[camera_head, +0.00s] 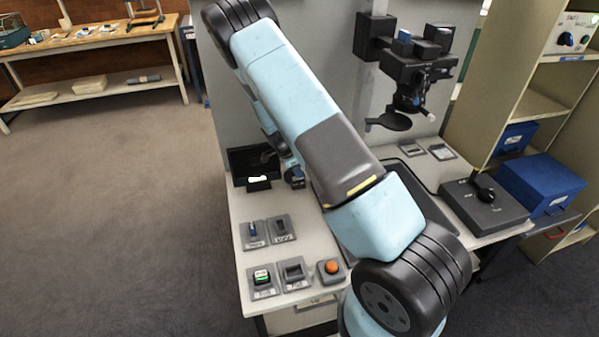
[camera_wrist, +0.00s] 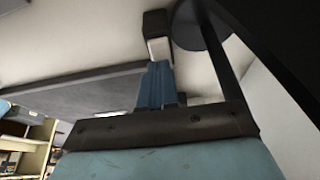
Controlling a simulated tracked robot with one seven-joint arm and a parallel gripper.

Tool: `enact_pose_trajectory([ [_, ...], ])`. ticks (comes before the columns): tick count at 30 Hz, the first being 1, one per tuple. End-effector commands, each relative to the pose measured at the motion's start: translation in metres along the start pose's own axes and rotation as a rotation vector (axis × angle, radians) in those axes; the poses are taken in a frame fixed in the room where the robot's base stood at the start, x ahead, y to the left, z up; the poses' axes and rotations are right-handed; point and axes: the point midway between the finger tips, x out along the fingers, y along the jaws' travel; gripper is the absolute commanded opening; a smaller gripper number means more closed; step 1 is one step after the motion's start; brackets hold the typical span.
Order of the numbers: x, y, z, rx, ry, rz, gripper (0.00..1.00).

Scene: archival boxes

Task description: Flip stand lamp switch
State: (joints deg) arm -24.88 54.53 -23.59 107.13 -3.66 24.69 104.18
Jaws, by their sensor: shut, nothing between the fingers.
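My gripper (camera_head: 296,178) reaches down behind my arm at the back left of the bench, its blue fingertips low over the surface. The wrist view shows its blue fingers (camera_wrist: 155,85) together and empty. A small black block with a white face (camera_wrist: 158,42) lies just beyond the fingertips; I cannot tell whether they touch. A white-faced switch (camera_head: 258,182) stands left of my gripper, before a dark panel (camera_head: 240,160); it looks like the same block. I cannot read which switch is the stand lamp's.
Toggle switches (camera_head: 253,234), a green-lit rocker (camera_head: 262,279), a dark rocker (camera_head: 292,272) and an orange button (camera_head: 331,267) sit at the bench's front left. A dark disc (camera_wrist: 192,25) and bar are close right of the fingers.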

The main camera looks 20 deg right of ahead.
Motion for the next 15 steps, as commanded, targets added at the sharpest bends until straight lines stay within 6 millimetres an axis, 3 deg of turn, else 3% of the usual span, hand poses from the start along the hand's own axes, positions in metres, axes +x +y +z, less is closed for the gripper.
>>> enact_pose_trajectory([
  [1,0.0014,0.0033,0.0115,-0.01,-0.007,0.004,0.0],
  [3,0.0003,0.0036,0.0145,-0.011,-0.007,0.004,0.0],
  [15,-0.002,0.0035,0.0151,-0.01,-0.007,0.004,0.0],
])
